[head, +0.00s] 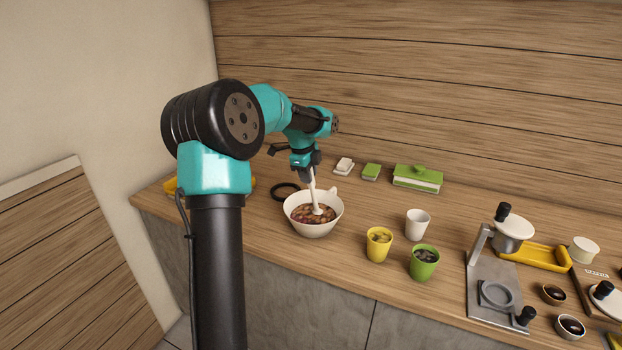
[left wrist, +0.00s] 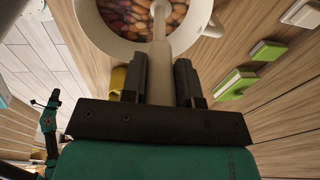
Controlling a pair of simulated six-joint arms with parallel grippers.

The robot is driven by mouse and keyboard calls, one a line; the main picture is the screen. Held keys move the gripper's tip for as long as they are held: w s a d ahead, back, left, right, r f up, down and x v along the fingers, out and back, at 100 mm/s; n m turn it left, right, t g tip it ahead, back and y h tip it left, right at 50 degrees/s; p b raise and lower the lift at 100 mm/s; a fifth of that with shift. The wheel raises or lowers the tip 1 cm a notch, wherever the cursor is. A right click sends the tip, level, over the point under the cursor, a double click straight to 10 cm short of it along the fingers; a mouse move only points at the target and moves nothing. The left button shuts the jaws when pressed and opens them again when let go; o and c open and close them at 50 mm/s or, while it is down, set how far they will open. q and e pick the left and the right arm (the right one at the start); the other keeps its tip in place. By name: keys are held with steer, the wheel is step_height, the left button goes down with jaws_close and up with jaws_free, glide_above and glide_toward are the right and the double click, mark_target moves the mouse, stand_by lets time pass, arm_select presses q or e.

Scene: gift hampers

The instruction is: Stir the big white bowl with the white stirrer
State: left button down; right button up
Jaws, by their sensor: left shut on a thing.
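The big white bowl (head: 313,228) stands on the wooden counter and holds a brown, chunky mix (head: 308,213). The white stirrer (head: 314,194) stands nearly upright with its lower end in the mix. My left gripper (head: 309,168) is above the bowl, shut on the upper part of the stirrer. In the left wrist view the stirrer (left wrist: 160,65) runs from between the gripper's fingers (left wrist: 160,82) into the bowl (left wrist: 90,20). The stirrer's lowest tip is hidden in the mix. My right gripper is not in view.
A black ring (head: 286,191) lies close behind the bowl. Yellow (head: 379,245), green (head: 424,263) and white (head: 417,225) cups stand to its right. A green-lidded box (head: 418,179) is at the back. A metal press (head: 494,280) stands farther right. The wall is behind.

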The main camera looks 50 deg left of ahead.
arm_select(q)
steer(key=shift+s+a, duration=0.3)
steer(key=shift+s, duration=0.35)
steer(key=shift+s+a, duration=0.35)
steer(key=shift+s, duration=0.35)
steer(key=shift+s+a, duration=0.3)
steer(key=shift+s, duration=0.35)
steer(key=shift+s+d, duration=0.8)
